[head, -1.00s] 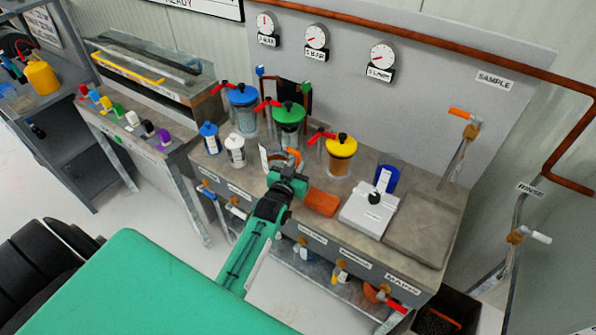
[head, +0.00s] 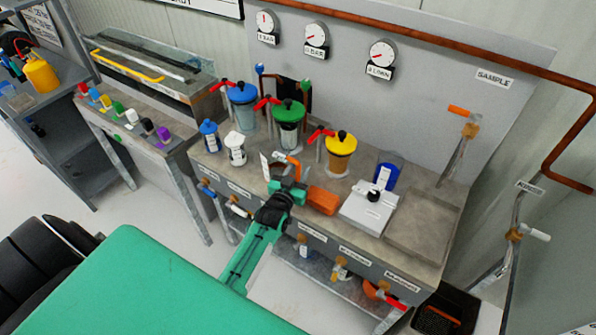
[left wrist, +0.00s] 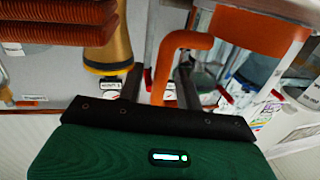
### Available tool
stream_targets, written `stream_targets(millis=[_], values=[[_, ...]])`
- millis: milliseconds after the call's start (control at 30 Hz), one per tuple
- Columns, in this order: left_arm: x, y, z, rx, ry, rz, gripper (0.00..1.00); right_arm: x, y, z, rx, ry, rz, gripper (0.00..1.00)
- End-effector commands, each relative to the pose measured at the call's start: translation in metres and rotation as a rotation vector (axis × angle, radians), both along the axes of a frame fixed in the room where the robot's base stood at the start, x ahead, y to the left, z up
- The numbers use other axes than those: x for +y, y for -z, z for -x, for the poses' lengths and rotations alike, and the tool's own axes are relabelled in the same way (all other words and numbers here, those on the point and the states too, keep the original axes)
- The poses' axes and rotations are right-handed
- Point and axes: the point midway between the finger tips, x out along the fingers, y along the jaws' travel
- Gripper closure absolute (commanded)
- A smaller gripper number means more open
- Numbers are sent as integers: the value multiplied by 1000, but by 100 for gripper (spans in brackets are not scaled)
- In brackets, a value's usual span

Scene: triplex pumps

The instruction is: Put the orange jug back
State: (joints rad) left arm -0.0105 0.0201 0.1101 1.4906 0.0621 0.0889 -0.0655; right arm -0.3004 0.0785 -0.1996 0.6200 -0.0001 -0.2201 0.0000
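The orange jug stands on the bench behind my left gripper, largely hidden in the head view, where its orange handle (head: 288,160) shows. In the left wrist view, its orange rim (left wrist: 262,32) and clear body are at upper right, and its handle (left wrist: 180,42) bends down between my fingers. My left gripper (left wrist: 158,88) has its two dark fingers apart, one on each side of the handle, with narrow gaps visible. It also shows at the bench's front edge in the head view (head: 288,186). My right gripper is not in view.
A yellow-lidded vessel (head: 340,150), a green-lidded one (head: 288,122) and a blue-lidded one (head: 243,105) stand behind. A white device (head: 368,206) is farther right. White and blue bottles stand left.

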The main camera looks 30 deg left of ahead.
Motion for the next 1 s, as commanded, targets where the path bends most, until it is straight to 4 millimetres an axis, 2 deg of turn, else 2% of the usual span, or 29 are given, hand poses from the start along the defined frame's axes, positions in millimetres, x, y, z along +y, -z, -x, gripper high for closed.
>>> stream_targets(millis=[300, 367, 467, 800, 1000], values=[[0, -6, 0, -1, 0, 0, 65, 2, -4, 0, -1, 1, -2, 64], [-1, -2, 5, 0, 0, 0, 65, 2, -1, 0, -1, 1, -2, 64], [-2, -1, 18, 0, 0, 0, 65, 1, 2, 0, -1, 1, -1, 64], [-9, 0, 80, 2, 0, 0, 65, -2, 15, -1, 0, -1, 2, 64], [-12, -2, 107, 0, 0, 1, 65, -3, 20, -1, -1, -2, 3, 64]])
